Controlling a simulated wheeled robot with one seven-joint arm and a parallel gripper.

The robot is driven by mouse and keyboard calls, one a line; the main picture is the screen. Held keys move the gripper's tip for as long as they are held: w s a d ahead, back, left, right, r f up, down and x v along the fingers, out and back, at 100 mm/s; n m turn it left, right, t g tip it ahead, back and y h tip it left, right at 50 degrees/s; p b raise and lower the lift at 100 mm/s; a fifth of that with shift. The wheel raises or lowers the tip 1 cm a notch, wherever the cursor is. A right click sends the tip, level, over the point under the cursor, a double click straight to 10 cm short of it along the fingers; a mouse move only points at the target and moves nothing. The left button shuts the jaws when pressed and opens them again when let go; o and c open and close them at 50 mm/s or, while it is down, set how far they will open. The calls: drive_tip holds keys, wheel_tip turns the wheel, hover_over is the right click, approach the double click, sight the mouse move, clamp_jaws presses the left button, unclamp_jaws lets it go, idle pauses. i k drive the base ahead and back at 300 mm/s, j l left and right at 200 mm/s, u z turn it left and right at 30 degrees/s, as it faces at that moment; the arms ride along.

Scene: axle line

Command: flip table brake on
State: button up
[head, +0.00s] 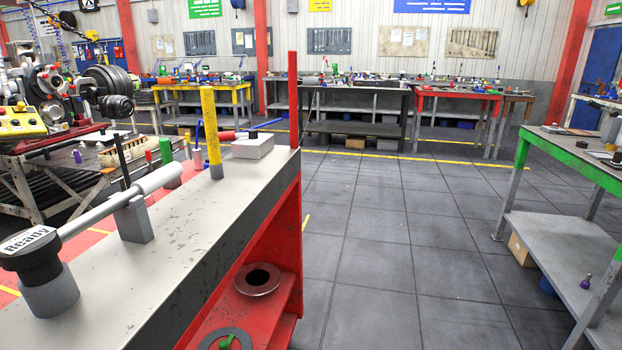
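The near table (190,242) has a grey top and a red frame. No part on it is marked as a brake, so I cannot tell which one it is. A small light grey box (254,149) with a dark part on top sits near the table's far right end. A thin black upright rod (121,158) stands behind a long pale shaft. My gripper is not in view.
A yellow post (211,130) and a red post (293,100) rise from the table. A dark ring (257,279) lies on its red lower shelf. A green-edged bench (578,155) stands at right. The tiled floor (400,240) between is clear. Machinery with black discs (104,82) stands at left.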

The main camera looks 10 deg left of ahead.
sight(148, 154)
drive_tip(key=i+l, duration=0.15)
drive_tip(key=i, duration=0.5)
drive_tip(key=i+l+z, duration=0.15)
drive_tip(key=i, duration=0.45)
drive_tip(key=i+l, duration=0.15)
drive_tip(key=i, duration=0.5)
drive_tip(key=i+l, duration=0.1)
drive_tip(key=i, duration=1.8)
drive_tip(key=i+u, duration=0.2)
drive_tip(key=i, duration=0.75)
drive_tip(key=i+u, duration=0.2)
drive_tip(key=i, duration=0.7)
drive_tip(key=i+u, duration=0.4)
drive_tip(key=i+l+u, duration=0.25)
drive_tip(key=i+u, duration=0.2)
drive_tip(key=i, duration=0.15)
drive_tip(key=i+u, duration=0.25)
drive_tip(key=u, duration=0.25)
drive_tip(key=i+u, duration=0.25)
drive_tip(key=u, duration=0.2)
drive_tip(key=i+l+u, duration=0.2)
drive_tip(key=u, duration=0.3)
drive_tip(key=i+l+u, duration=0.25)
drive_tip(key=u, duration=0.25)
drive_tip(key=i+l+u, duration=0.3)
drive_tip(key=i+l, duration=0.2)
drive_tip(key=i, duration=0.35)
drive_tip(key=i+l, duration=0.2)
drive_tip(key=i, duration=0.35)
drive_tip(key=j+u, duration=0.05)
